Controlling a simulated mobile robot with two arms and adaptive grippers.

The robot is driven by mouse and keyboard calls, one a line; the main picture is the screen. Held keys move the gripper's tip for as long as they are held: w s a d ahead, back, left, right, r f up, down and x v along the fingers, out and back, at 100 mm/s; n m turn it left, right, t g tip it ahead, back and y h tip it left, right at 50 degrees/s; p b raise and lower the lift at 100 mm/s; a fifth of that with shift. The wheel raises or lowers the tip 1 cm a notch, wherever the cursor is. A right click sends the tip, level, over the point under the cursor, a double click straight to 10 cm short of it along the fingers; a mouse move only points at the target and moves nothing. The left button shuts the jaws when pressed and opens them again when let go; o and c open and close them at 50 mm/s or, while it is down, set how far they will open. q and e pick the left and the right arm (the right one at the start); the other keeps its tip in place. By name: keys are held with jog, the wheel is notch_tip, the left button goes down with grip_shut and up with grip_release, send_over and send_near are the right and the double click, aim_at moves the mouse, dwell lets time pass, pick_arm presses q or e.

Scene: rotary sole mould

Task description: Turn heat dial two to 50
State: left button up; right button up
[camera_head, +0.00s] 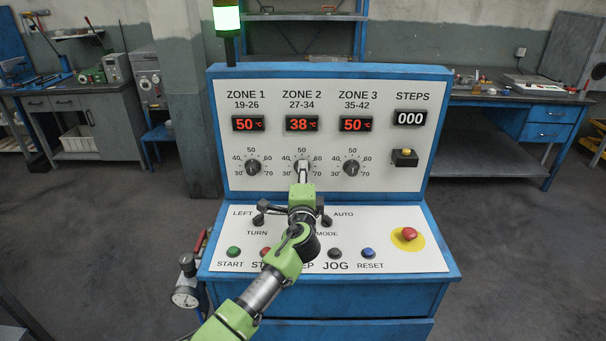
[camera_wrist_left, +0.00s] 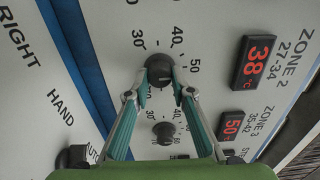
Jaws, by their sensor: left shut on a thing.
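Heat dial two is a black round knob (camera_wrist_left: 160,69) under the red ZONE 2 display (camera_head: 302,124), which reads 38 °C. My left gripper (camera_head: 303,168) reaches up to the dial from below and covers much of it in the head view. In the left wrist view its two green fingers (camera_wrist_left: 161,88) close on either side of the knob, shut on it. A small pale mark on the knob appears to lie on the side towards the 50; its exact angle is hard to tell. My right gripper is not in view.
The zone 1 dial (camera_head: 253,167) and zone 3 dial (camera_head: 351,167) stand on either side; both their displays read 50. Below are the switches, a row of buttons and a red emergency stop (camera_head: 409,234). My left arm crosses the lower panel, partly hiding labels.

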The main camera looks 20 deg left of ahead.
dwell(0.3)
pick_arm(q)
jog(key=o, duration=1.1)
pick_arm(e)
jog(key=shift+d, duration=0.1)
pick_arm(q)
jog(key=v, duration=1.2)
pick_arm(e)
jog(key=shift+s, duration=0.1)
